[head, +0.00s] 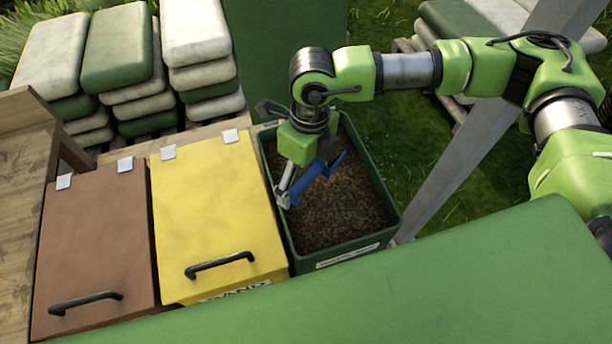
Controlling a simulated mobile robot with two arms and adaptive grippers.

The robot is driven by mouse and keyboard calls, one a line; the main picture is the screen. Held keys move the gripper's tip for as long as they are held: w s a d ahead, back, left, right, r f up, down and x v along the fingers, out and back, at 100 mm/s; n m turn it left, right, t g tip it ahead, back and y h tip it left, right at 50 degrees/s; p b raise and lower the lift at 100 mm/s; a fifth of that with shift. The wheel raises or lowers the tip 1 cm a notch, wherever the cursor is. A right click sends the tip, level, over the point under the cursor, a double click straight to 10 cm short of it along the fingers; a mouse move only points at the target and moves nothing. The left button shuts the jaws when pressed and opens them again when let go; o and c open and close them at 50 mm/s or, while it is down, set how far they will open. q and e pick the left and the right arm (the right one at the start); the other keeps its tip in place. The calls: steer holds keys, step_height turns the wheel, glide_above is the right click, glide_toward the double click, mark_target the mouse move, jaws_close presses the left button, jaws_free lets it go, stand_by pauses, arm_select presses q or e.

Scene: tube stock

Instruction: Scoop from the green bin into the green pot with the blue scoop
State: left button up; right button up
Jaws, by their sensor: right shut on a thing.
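The green bin (384,224) stands open right of centre, filled with dark brown, grainy material (345,205). My right gripper (303,176) reaches down over the left part of the bin, pointing downward. It is shut on the blue scoop (320,172), which is tilted. The gripper hides part of the scoop, and I cannot tell whether the scoop touches the material or holds any. The green pot is not in view. My left gripper is not in view.
A yellow lidded bin (215,215) stands directly left of the green bin, with a brown lidded bin (97,245) beyond it. Both lids are closed. Stacked sacks (120,50) lie behind. A grey post (470,155) rises at the right, with grass beyond.

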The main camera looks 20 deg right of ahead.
steer(key=shift+t+h, duration=0.4)
steer(key=shift+h, duration=0.1)
steer(key=shift+s+a+r+p, duration=0.15)
steer(key=shift+s+a+r, duration=0.15)
steer(key=shift+r, duration=0.35)
steer(key=shift+s+a+r+p, duration=0.2)
steer(key=shift+a+r, duration=0.15)
steer(key=shift+r, duration=0.35)
steer(key=shift+s+a+r+p, duration=0.2)
steer(key=shift+a+r, duration=0.1)
steer(key=shift+r, duration=0.35)
